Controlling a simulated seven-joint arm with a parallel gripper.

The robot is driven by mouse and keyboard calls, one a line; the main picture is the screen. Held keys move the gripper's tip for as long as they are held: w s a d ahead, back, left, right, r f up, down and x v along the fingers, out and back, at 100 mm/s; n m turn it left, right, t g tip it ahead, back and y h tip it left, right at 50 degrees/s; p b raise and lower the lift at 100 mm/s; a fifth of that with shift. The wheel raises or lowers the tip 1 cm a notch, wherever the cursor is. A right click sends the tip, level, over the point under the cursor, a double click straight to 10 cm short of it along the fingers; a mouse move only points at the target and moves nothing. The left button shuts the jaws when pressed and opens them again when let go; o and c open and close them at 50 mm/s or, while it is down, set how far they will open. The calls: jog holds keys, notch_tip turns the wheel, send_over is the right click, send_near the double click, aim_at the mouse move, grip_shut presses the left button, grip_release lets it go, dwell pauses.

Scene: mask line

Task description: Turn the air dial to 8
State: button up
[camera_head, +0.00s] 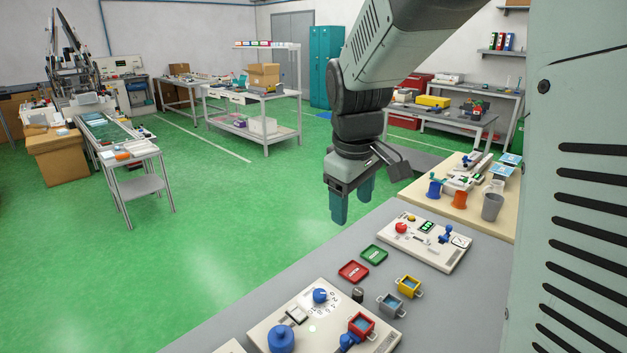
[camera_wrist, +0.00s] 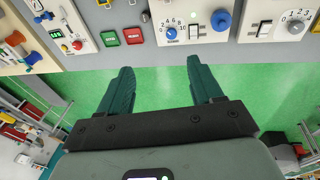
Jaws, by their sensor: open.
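A blue dial knob (camera_head: 320,296) stands on a cream control panel (camera_head: 262,326) on the grey bench, with a ring of numbers around it. The knob also shows in the wrist view (camera_wrist: 171,34), with 0, 2, 4, 6 and 8 partly legible. Its pointer setting is too small to read. A second numbered dial (camera_wrist: 297,28) is at the right of the wrist view. I cannot tell from labels which is the air dial. My gripper (camera_head: 352,204) is open and empty, held above and apart from the panels, fingers pointing down; it also shows in the wrist view (camera_wrist: 165,75).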

jog(key=w+a+f+n+g, duration=0.1)
jog(key=w+a+f+n, duration=0.1)
jog(key=w+f, duration=0.3)
jog(key=w+a+f+n+g, duration=0.1)
jog(key=w+f+n, duration=0.15)
jog(key=f, duration=0.45)
jog(key=n, duration=0.2)
send_over(319, 292)
notch_tip(319, 292, down, 10)
jog(key=shift+g+y, duration=0.3)
notch_tip(319, 292, down, 12)
jog(key=shift+s+r, duration=0.1)
jog(key=shift+c, duration=0.4)
jog(key=c, duration=1)
